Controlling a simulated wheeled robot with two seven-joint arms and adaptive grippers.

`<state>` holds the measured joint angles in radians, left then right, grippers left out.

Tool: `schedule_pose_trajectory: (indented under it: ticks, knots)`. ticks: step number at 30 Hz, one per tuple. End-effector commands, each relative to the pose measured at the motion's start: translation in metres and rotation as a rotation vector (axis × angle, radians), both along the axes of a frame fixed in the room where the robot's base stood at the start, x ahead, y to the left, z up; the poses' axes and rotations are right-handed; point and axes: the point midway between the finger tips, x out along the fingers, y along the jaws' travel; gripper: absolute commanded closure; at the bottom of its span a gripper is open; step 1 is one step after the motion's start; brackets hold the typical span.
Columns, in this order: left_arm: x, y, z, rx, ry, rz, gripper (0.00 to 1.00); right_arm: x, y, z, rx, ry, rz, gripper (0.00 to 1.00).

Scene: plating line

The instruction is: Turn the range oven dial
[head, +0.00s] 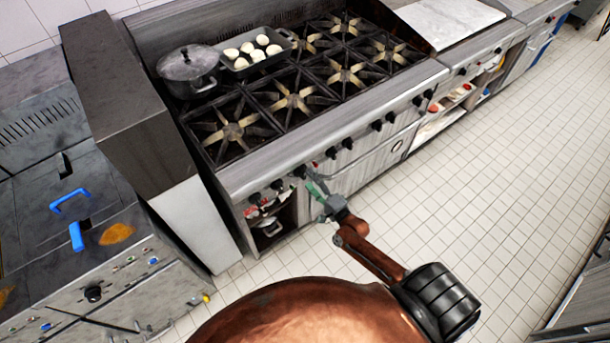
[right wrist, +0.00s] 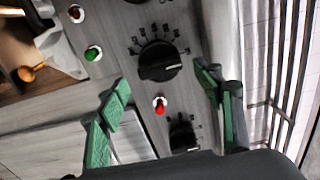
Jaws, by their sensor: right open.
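The range (head: 335,135) has a row of black dials along its front panel. In the right wrist view a black dial (right wrist: 159,61) with marks around it lies ahead, between the directions of my two green fingertips. A second black dial (right wrist: 183,135) shows lower, partly hidden by my gripper's body. My right gripper (head: 316,188) is at the front panel in the head view, its fingers spread; it also shows in the right wrist view (right wrist: 163,92). It holds nothing, and I cannot tell whether a finger touches the dial. My left gripper is not in view.
A lidded pot (head: 188,68) and a tray (head: 240,66) of pale round items stand on the burners. Red (right wrist: 160,105) and green (right wrist: 93,53) indicators sit near the dials. An open shelf (head: 270,225) is below the panel. The tiled floor (head: 490,170) at right is clear.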

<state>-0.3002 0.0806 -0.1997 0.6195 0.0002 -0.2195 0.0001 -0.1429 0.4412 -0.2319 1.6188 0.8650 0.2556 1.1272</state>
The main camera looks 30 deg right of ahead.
Motion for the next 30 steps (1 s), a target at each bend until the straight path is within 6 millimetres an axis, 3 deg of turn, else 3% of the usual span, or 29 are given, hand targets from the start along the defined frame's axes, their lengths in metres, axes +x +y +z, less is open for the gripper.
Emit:
schedule_pose_trajectory:
  ticks: [6,12,30]
  knots:
    - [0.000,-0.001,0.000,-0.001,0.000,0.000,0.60,-0.045,-0.003,-0.001,0.000,0.002,0.001,0.39]
    - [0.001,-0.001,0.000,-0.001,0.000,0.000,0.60,-0.067,-0.005,-0.001,0.000,0.002,0.001,0.39]
    - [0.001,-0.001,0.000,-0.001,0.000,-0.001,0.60,-0.072,-0.005,0.000,0.000,0.000,0.001,0.39]
